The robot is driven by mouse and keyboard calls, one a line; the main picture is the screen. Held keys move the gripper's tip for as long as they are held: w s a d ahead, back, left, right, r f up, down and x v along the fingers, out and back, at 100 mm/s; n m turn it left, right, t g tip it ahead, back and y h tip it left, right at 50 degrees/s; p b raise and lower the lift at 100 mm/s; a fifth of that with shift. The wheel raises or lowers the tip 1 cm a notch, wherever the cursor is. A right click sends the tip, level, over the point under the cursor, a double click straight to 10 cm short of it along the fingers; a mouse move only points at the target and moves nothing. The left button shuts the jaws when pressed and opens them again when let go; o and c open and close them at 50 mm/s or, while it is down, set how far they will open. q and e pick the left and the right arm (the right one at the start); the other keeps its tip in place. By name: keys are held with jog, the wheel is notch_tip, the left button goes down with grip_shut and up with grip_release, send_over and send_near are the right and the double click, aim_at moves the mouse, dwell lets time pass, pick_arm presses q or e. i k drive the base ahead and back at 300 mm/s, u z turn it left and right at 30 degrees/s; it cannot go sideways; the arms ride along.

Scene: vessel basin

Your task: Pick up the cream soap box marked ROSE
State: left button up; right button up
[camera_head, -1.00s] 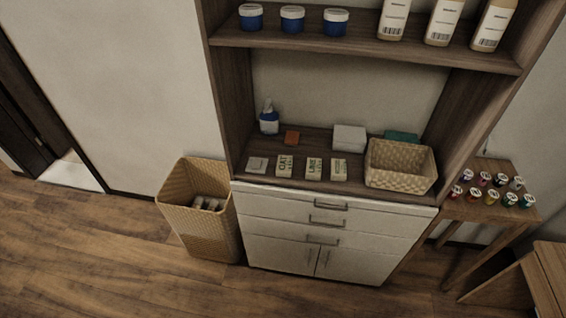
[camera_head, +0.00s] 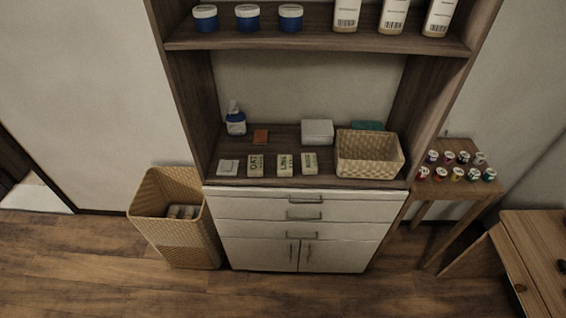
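Three small cream soap boxes with dark green lettering stand in a row at the front of the cabinet's counter shelf. The left box (camera_head: 255,165) seems to read OAT and the middle box (camera_head: 285,164) seems to read LIME. The right box (camera_head: 309,163) seems to read ROSE, but its letters are small and blurred. It stands left of the woven basket, with a small gap between them. Neither of my grippers is in view.
On the counter (camera_head: 270,182) are a white square (camera_head: 228,167), a blue bottle (camera_head: 236,122), an orange block (camera_head: 261,136), a white box (camera_head: 317,132), a teal item (camera_head: 367,126) and a woven basket (camera_head: 368,155). An upper shelf (camera_head: 320,43) overhangs. A tall wicker bin (camera_head: 175,235) stands left; a spool table (camera_head: 457,185) right.

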aim_at(309, 163)
jog(key=u, duration=0.45)
jog(key=k, duration=0.55)
jog(key=u, duration=1.1)
jog(key=i, duration=0.85)
jog(key=z, duration=0.5)
jog(key=i, duration=0.6)
jog(key=z, duration=0.7)
